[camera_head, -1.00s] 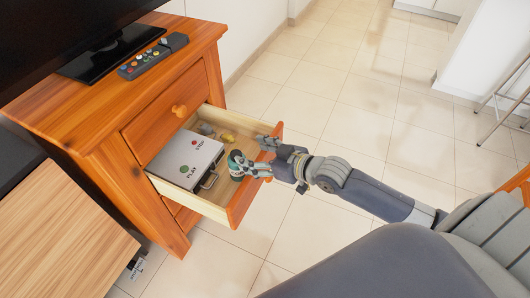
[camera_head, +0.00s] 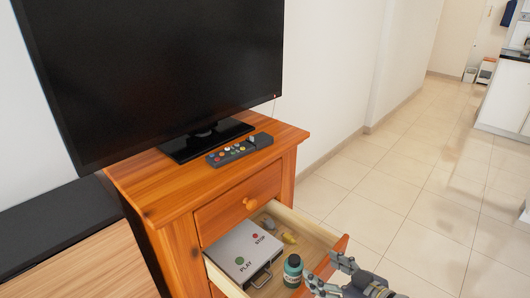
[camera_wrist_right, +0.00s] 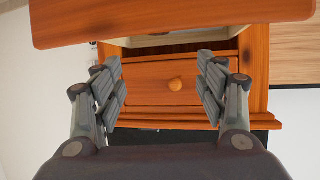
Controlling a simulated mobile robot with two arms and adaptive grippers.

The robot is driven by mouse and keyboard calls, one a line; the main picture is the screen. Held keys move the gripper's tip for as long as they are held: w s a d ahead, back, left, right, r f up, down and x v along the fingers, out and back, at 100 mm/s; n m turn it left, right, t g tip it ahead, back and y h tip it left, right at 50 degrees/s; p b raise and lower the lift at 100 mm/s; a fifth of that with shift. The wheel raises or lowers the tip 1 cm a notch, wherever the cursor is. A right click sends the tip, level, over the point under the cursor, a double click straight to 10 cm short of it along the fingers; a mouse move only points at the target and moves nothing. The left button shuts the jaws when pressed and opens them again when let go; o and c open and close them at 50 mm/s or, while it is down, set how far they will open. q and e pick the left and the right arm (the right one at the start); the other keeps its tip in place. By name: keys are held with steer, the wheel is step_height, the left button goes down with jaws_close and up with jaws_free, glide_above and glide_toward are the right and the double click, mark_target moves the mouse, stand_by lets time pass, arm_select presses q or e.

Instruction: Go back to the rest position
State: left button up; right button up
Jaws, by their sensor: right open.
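My right gripper (camera_head: 326,271) is at the bottom of the head view, by the front of the open drawer (camera_head: 323,270). Its fingers are spread. The right wrist view shows the two fingers apart with nothing between them (camera_wrist_right: 163,88). A small teal bottle with a dark cap (camera_head: 292,272) stands in the drawer, just left of the fingers. A grey box marked PLAY and STOP (camera_head: 243,252) lies beside it in the drawer. My left gripper is not in view.
The wooden cabinet (camera_head: 160,195) bears a large TV (camera_head: 160,70) and a grey remote-like device with coloured buttons (camera_head: 240,150). A small yellow item (camera_head: 289,238) lies at the drawer's back. Tiled floor (camera_head: 410,215) to the right is clear.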

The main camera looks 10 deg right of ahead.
steer(key=s+a+f+m+g+h, duration=0.1)
steer(key=s+f+m+g+h, duration=0.25)
steer(key=s, duration=0.75)
steer(key=s+a+f+g+h, duration=0.1)
steer(key=s+f+g+h, duration=0.1)
steer(key=s+f+g, duration=0.6)
steer(key=s+f+t, duration=0.2)
steer(key=s+f, duration=0.1)
steer(key=f, duration=1.8)
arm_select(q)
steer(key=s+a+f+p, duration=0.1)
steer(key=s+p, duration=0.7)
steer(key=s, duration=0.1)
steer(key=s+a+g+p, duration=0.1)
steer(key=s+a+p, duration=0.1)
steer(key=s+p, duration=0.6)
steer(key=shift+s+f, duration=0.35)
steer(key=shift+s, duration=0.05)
arm_select(e)
steer(key=s+d+f+g, duration=0.1)
steer(key=s+d+f, duration=0.1)
steer(key=s, duration=1.6)
steer(key=shift+d, duration=0.55)
steer(key=shift+n+g+h, duration=0.25)
